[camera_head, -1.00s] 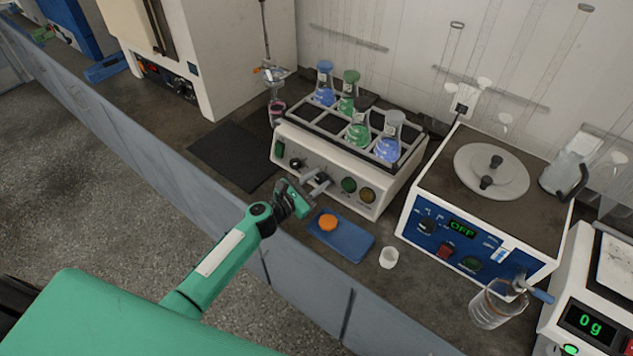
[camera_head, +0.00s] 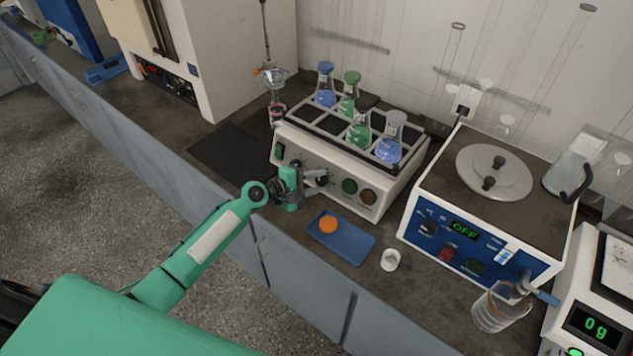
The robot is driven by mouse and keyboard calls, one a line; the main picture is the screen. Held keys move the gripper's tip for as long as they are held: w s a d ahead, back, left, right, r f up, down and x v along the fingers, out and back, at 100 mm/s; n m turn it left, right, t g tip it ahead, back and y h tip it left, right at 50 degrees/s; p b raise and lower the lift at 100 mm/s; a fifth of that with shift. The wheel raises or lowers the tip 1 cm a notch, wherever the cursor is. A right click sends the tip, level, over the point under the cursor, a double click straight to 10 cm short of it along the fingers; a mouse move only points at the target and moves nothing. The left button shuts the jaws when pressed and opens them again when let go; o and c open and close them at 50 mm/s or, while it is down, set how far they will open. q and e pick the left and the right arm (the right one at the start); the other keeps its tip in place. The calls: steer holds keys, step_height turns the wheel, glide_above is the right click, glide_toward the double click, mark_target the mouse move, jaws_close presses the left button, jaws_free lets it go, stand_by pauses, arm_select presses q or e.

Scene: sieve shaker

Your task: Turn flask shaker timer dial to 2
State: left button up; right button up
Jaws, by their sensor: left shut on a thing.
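The flask shaker (camera_head: 337,196) is a white box on the bench, with a rack on top holding several flasks of blue and green liquid. Its front panel has a green switch (camera_head: 280,150), dark dials, a green button (camera_head: 349,186) and a brownish button (camera_head: 368,196). My left gripper (camera_head: 318,182) is at the panel, its fingers shut on a dark dial left of the green button. The fingers and wrist hide most of the dial and its markings, so its setting cannot be read. My right gripper is not in view.
A blue tray (camera_head: 345,243) with an orange object (camera_head: 328,224) lies in front of the shaker, beside a small white cup (camera_head: 390,260). A blue-panelled device (camera_head: 470,245) and a beaker (camera_head: 497,312) stand at right. A dark mat (camera_head: 228,152) lies left.

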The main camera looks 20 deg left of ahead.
arm_select(q)
steer(key=m+g+p, duration=0.1)
steer(key=m, duration=0.3)
steer(key=shift+m+y, duration=0.4)
steer(key=shift+g, duration=0.3)
steer(key=shift+f, duration=0.1)
steer(key=o, duration=1)
steer(key=shift+c, duration=0.2)
